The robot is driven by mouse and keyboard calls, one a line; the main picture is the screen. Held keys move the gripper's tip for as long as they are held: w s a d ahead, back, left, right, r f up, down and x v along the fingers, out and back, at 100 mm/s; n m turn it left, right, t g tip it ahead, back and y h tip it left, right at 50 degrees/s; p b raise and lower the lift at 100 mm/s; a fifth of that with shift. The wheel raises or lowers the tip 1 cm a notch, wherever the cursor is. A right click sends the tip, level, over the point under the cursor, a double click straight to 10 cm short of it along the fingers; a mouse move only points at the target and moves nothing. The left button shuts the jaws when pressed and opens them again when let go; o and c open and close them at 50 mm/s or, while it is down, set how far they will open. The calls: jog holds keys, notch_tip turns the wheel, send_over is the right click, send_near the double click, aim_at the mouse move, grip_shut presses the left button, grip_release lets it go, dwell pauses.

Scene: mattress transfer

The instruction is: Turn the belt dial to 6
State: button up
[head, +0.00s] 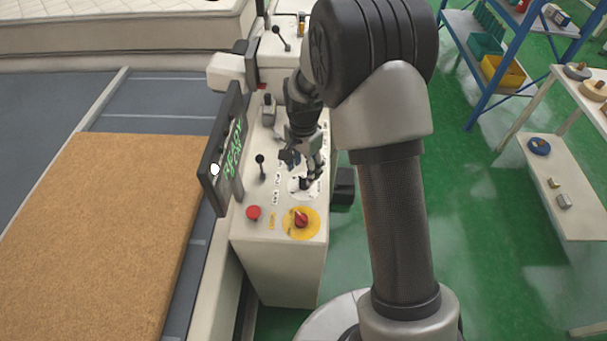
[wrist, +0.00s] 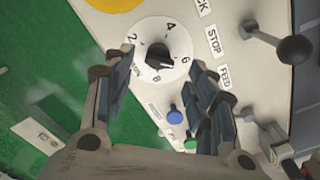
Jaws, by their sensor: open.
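The belt dial (wrist: 150,70) is a white disc with printed numbers, 2, 4, 6 and 8 among them, and a black knob (wrist: 158,55) in its middle. In the wrist view the knob's narrow end seems to face the 6 to 8 side, but its exact setting is hard to read. My gripper (wrist: 160,68) is open, with one finger on each side of the knob and nothing held. In the head view my gripper (head: 303,168) hangs over the white dial (head: 303,190) on the console and partly hides it. Contact with the knob cannot be told.
The console (head: 280,265) also carries a red knob on a yellow disc (head: 314,228), a red button (head: 253,212) and a black-knobbed lever (head: 261,165). A dark screen (head: 225,150) stands at its left edge. Blue and green buttons (wrist: 175,116) lie near the dial.

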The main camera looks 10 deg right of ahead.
aim_at(303, 179)
notch_tip(303, 179, up, 8)
dwell(0.6)
jog(key=s+r+n+t+b, duration=0.2)
jog(key=s+r+n, duration=0.4)
jog(key=s+r, duration=0.7)
jog(key=s+n+t, duration=0.2)
jog(key=s+n, duration=0.3)
jog(key=s, duration=1)
jog(key=shift+d+r+n+t+b, duration=0.2)
jog(key=shift+r+n+t+b, duration=0.05)
jog(key=shift+n+t+b, duration=0.05)
